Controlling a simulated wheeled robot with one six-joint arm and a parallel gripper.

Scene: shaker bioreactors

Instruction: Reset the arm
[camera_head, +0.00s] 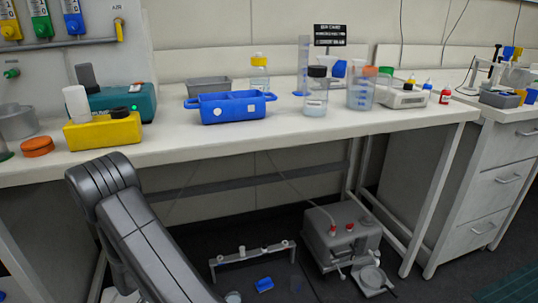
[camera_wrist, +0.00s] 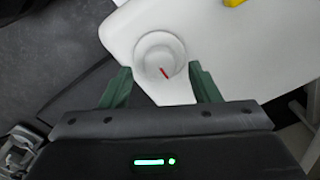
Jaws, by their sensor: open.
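My gripper (camera_wrist: 159,84) shows in the wrist view with its two green fingers apart and nothing between them. Beyond the fingertips is a round white dish or container (camera_wrist: 159,55) with a small red mark, near the edge of the white bench top (camera_wrist: 235,60). I cannot tell whether the gripper is above it or level with it. In the head view my dark grey arm rises at the lower left in front of the bench (camera_head: 300,136); the gripper itself does not show there.
A grey pump-like device (camera_head: 342,238) sits on the floor underneath. Drawers (camera_head: 490,185) stand at the right.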

